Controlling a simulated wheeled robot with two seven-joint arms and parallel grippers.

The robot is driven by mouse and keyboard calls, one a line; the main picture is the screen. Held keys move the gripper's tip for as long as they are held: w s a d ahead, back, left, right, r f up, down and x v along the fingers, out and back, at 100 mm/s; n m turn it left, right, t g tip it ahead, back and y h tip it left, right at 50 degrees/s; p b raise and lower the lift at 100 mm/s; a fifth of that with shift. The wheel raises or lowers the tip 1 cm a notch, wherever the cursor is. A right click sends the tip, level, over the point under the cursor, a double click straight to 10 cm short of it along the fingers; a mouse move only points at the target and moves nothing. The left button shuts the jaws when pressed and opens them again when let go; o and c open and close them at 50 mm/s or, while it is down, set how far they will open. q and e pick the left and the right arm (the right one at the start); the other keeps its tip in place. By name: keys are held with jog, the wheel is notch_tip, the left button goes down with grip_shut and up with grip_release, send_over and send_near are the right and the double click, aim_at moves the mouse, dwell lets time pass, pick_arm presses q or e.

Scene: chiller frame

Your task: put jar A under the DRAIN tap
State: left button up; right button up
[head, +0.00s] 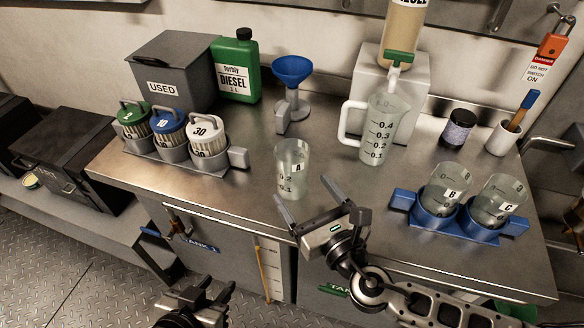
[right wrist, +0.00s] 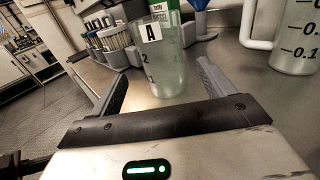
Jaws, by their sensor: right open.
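Jar A (head: 291,168) is a clear, empty-looking beaker with a white A label, upright on the steel bench near its front edge. My right gripper (head: 309,191) is open just in front of it. In the right wrist view jar A (right wrist: 160,62) stands between the open fingers (right wrist: 163,76), around or just beyond their tips; contact cannot be told. A green tap (head: 399,57) sits below a beige-filled vessel at the back, above a measuring jug (head: 384,125). No DRAIN label is readable. My left gripper (head: 208,292) is low at the bottom, before the bench; its jaw state is unclear.
Filters in a grey rack (head: 175,152), a USED bin (head: 172,70), a green diesel can (head: 236,68) and a blue funnel (head: 292,72) stand left and behind. Jars B (head: 447,188) and C (head: 497,203) sit in a blue holder (head: 437,222) at right. Bench between is clear.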

aim_at(299, 182)
jog(key=shift+d+f+x, duration=0.1)
jog(key=shift+x, duration=1.6)
jog(key=shift+d+f+x, duration=0.1)
jog(key=shift+f+x, duration=0.05)
jog(key=shift+x, duration=1.55)
jog(key=c, duration=1.1)
jog(key=shift+c, duration=0.2)
